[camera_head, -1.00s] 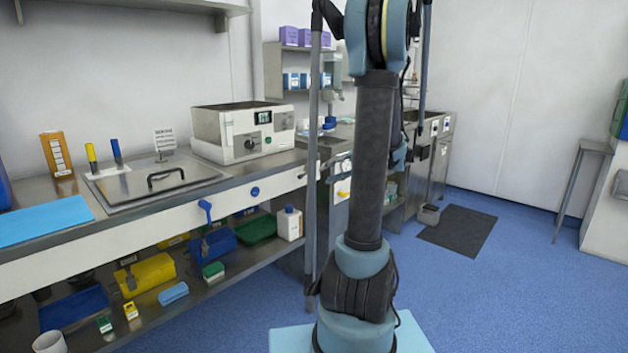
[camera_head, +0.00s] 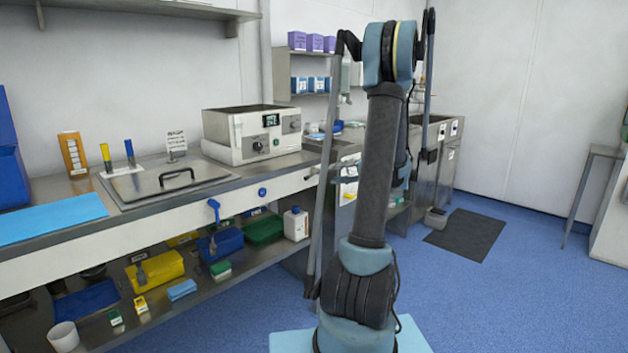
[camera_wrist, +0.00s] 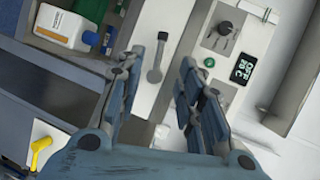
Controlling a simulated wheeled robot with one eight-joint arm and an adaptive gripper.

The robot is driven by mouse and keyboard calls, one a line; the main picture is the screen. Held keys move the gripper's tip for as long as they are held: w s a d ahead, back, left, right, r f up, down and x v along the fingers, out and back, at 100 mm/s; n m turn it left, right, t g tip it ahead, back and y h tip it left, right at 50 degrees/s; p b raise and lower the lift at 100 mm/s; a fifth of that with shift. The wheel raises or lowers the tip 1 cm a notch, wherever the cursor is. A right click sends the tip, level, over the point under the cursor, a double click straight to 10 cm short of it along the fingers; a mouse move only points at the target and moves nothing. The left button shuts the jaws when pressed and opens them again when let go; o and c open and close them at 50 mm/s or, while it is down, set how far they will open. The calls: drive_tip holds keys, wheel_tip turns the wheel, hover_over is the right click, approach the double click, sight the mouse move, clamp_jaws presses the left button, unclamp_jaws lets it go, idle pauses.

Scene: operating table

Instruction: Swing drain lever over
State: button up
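A grey lever (camera_wrist: 157,60) with a round pivot end is on the white front panel (camera_wrist: 145,30) in the wrist view. No label on it can be read. My gripper (camera_wrist: 160,65) is open, and its two fingers stand apart on either side of the lever in that view. I cannot tell any contact. In the head view my arm hides most of this area. A yellow lever (camera_wrist: 41,147) shows at the lower left of the wrist view, and also in the head view (camera_head: 348,196). A blue lever (camera_head: 214,209) hangs on the panel further left.
The water bath (camera_head: 251,134) stands on the counter, and its display (camera_wrist: 242,68) reads OFF. A blue knob (camera_head: 262,192) is on the panel. A white jug (camera_head: 296,223) stands on the lower shelf near blue, green and yellow bins.

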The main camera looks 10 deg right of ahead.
drive_tip(key=x, duration=1)
drive_tip(key=shift+w+a, duration=0.2)
drive_tip(key=shift+a, duration=0.15)
drive_tip(key=shift+f, duration=0.1)
drive_tip(key=shift+c, duration=0.3)
